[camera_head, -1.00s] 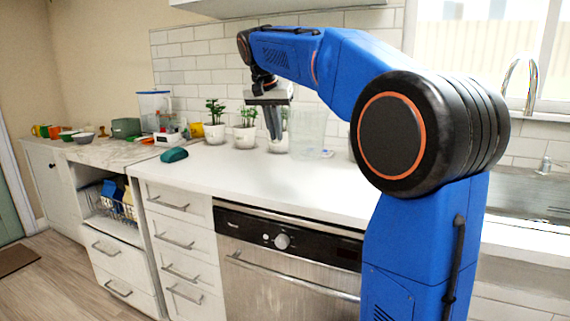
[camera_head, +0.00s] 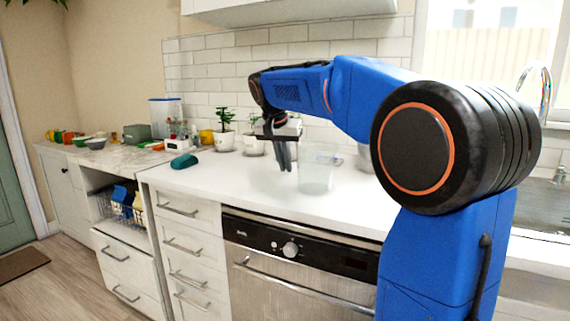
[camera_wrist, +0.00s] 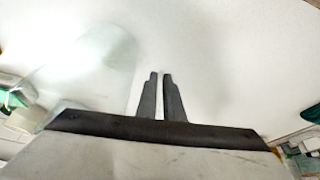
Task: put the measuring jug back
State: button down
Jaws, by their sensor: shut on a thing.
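The measuring jug (camera_head: 317,173) is a clear, faintly tinted container, upright over the white counter, just right of my gripper (camera_head: 285,166). In the wrist view the jug (camera_wrist: 100,62) is a pale see-through shape left of the fingers. My gripper (camera_wrist: 160,80) points down, its two dark fingers almost together with a thin gap. It is shut on the jug at its near side; the gripped part is too faint to make out. I cannot tell whether the jug's base touches the counter.
The white counter (camera_head: 240,183) is clear left of the jug. Potted plants (camera_head: 225,139) stand along the tiled wall, with a grey pot (camera_head: 364,158) behind the jug. A teal object (camera_head: 184,161) lies near the counter's left end. A dishwasher (camera_head: 290,265) is below.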

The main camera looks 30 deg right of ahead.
jog(key=c, duration=1.9)
grip_release()
jog(key=shift+f, duration=0.1)
jog(key=v, duration=1.2)
jog(key=s+a+f+n+y, duration=0.1)
jog(key=s+f+n, duration=0.2)
jog(key=s+f, duration=0.8)
jog(key=s+a+f+n+t+y, duration=0.1)
jog(key=s+a+f+n, duration=0.1)
jog(key=s+f, duration=0.9)
jog(key=s+a+f+n+y, duration=0.1)
jog(key=s+f+n, duration=0.3)
jog(key=s+f, duration=0.7)
jog(key=shift+s+a+f+t+y, duration=0.3)
jog(key=shift+s+a+t, duration=0.1)
jog(key=shift+a, duration=0.3)
jog(key=shift+r, duration=0.1)
